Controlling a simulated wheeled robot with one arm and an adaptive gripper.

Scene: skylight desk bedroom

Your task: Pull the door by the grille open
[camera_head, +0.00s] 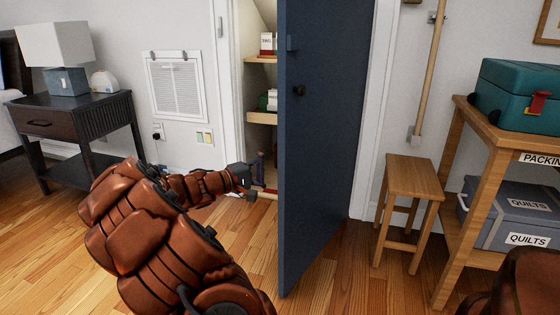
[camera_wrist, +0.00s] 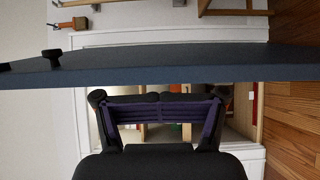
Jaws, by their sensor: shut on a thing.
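The blue door (camera_head: 325,150) stands ajar, its free edge on the left swung out from the frame, with a dark knob (camera_head: 299,91) on the visible face. The white grille (camera_head: 177,87) is on the wall to its left. My gripper (camera_head: 250,183) is left of the door's free edge, by the closet opening. In the wrist view the door (camera_wrist: 190,70) crosses as a band just beyond my gripper (camera_wrist: 155,105). Contact with the door is unclear.
Closet shelves (camera_head: 262,118) show left of the door. A wooden stool (camera_head: 409,170) and a wooden rack (camera_head: 465,200) with bins stand to the right. A dark nightstand (camera_head: 60,125) with a lamp (camera_head: 57,50) stands at left. The wooden floor before the nightstand is clear.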

